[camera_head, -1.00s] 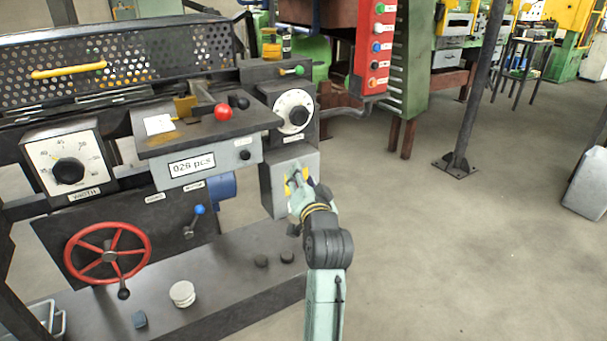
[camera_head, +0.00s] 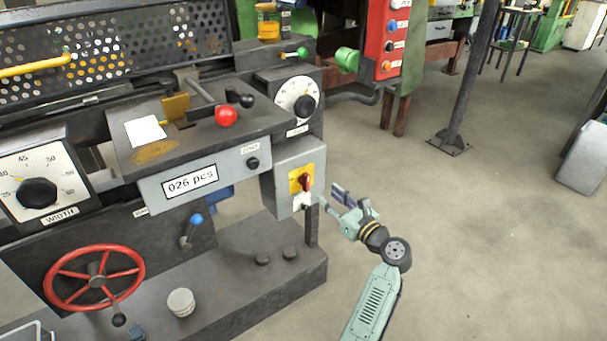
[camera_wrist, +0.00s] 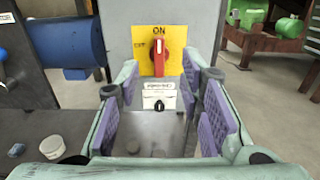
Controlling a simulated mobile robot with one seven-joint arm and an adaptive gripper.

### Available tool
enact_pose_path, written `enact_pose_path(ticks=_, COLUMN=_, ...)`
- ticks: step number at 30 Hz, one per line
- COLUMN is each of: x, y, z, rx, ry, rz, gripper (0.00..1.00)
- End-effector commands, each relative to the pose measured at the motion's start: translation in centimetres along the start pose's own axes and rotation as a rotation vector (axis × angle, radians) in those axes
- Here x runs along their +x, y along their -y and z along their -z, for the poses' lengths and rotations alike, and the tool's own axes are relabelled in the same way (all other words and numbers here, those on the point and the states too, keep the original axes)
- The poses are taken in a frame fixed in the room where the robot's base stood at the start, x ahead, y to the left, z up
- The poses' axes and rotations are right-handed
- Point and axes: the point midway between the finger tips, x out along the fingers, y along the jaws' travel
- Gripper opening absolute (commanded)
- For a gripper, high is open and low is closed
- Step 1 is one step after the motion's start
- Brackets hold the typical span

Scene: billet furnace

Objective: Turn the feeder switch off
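The feeder switch is a red rotary knob (camera_head: 305,182) on a yellow plate, on the front of a grey box (camera_head: 283,185) at the machine's right end. In the wrist view the knob (camera_wrist: 159,58) stands upright, its white mark at the top under the word ON. Lettering to its left is hard to read. A white label with a black mark (camera_wrist: 159,100) is below the plate. My gripper (camera_head: 331,195) is just right of and below the switch, apart from it. In the wrist view my gripper (camera_wrist: 160,88) is open and empty, its purple pads framing the area below the knob.
A count panel reading 026 pcs (camera_head: 190,182), a white dial (camera_head: 297,99), a red ball lever (camera_head: 226,116) and a red handwheel (camera_head: 95,278) are on the machine. A dark pole (camera_head: 465,90) stands behind to the right. The floor right of my arm is clear.

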Motion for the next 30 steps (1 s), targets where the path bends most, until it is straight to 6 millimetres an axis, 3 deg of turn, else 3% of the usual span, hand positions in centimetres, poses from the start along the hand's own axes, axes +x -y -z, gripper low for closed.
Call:
enact_pose_path(ticks=16, x=9.1, y=-0.1, z=-0.2, rx=-0.002, ry=0.000, rz=-0.003, gripper=0.34)
enact_pose_path(ticks=21, x=10.3, y=-0.1, z=-0.1, rx=-0.004, ry=0.000, rz=-0.001, gripper=0.34)
enact_pose_path(ticks=30, x=10.5, y=-0.1, z=-0.1, rx=-0.005, ry=-0.001, rz=-0.001, gripper=0.34)
